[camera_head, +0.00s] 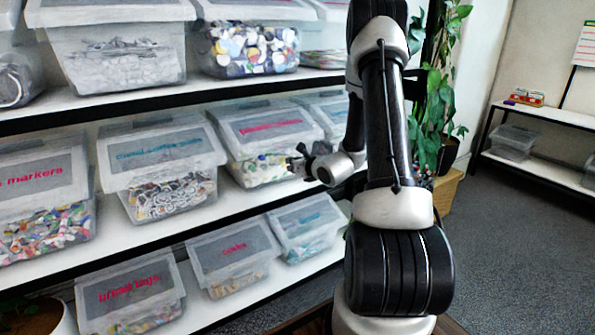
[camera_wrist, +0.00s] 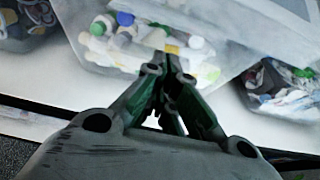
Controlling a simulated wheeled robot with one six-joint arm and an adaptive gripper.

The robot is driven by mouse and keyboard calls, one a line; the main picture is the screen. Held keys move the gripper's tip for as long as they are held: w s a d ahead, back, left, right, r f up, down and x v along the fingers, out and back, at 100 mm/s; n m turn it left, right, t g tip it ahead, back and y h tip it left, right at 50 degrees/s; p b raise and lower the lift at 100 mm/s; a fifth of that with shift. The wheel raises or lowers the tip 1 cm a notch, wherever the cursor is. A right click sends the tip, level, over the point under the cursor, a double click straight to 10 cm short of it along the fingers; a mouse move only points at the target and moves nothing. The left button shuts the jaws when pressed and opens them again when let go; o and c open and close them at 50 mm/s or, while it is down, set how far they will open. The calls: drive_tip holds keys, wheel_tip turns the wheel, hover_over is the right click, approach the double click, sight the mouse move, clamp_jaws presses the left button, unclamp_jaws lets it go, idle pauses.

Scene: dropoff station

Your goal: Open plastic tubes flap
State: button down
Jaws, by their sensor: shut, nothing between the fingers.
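A clear bin (camera_head: 250,178) with bottles, tubes and caps stands on the middle shelf. Its sloped front flap (camera_head: 268,124) has a grey label with pink lettering too blurred to read; the flap looks down. This appears to be the plastic tubes bin. My gripper (camera_head: 299,162) is beside the bin's lower right front. In the wrist view, my gripper (camera_wrist: 172,55) is shut and empty, with its fingertips in front of the bin's bottles (camera_wrist: 140,42). Whether the fingertips touch the bin or flap edge, I cannot tell.
Another bin (camera_head: 165,158) with a teal label stands left of it, and a bin with a teal label (camera_head: 330,112) stands right, partly behind my arm. More bins fill the shelves above and below. A plant (camera_head: 440,100) stands right of the shelves. Open floor (camera_head: 510,240) lies at right.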

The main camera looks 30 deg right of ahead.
wheel_tip(320, 180, up, 2)
drive_tip(key=shift+r, duration=0.15)
idle(0.4)
wheel_tip(320, 180, up, 18)
drive_tip(key=s+g, duration=0.1)
drive_tip(key=s, duration=0.1)
drive_tip(key=shift+g, duration=0.3)
idle(0.5)
drive_tip(key=shift+s, duration=0.1)
